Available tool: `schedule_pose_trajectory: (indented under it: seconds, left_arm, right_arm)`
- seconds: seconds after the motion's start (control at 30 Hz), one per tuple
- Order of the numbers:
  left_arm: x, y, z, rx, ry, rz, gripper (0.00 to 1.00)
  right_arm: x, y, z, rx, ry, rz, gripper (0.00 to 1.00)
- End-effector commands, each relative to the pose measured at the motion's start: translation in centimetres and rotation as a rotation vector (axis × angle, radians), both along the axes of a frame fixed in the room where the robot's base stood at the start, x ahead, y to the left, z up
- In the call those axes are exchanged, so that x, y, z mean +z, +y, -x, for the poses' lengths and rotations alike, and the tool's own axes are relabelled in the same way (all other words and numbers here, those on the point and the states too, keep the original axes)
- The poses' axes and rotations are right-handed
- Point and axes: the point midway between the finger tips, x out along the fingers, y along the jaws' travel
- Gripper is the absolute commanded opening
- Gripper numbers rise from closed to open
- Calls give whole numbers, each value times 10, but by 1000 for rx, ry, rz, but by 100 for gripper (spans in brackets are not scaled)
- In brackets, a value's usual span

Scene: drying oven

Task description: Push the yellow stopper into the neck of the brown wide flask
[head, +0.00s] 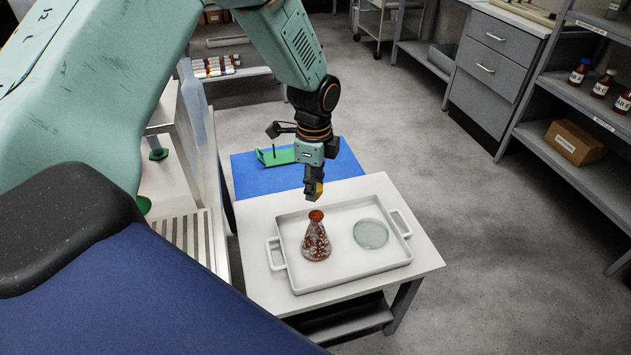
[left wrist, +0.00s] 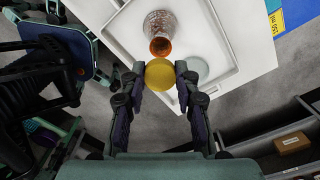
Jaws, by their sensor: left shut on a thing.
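The brown wide flask (head: 316,240) stands upright in a white tray on a small white table. Its neck (head: 316,215) is open at the top. In the left wrist view the flask (left wrist: 160,27) is beyond the fingertips, its orange-brown mouth facing the camera. My left gripper (head: 314,193) is above the flask, pointing down, shut on the yellow stopper (left wrist: 160,74). The stopper also shows as a small yellow patch in the head view (head: 319,188). It is apart from the flask's neck, with a gap between them.
The white tray (head: 293,277) also holds a round glass dish (head: 371,234). Shelves with bottles and a cardboard box (head: 574,142) stand at the right. Open floor lies between.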

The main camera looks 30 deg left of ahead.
Motion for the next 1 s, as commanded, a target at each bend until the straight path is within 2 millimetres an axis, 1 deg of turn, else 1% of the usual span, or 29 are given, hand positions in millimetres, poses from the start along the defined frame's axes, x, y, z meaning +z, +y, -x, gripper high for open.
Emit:
schedule_pose_trajectory:
  seconds: [0.03, 0.4, 0.7, 1.0]
  left_arm:
    - [-7, 0, -1, 0, 0, -1, 18]
    - [-36, -1, -2, 1, 0, -1, 18]
    - [-56, -1, -2, 1, 0, -1, 18]
    - [-58, -1, -3, 2, 0, -1, 18]
  right_arm:
    - [-7, 0, 0, 0, 0, 0, 38]
    - [-39, 0, 0, 0, 0, 0, 38]
    - [-46, 0, 0, 0, 0, 0, 38]
    - [-46, 0, 0, 0, 0, 0, 38]
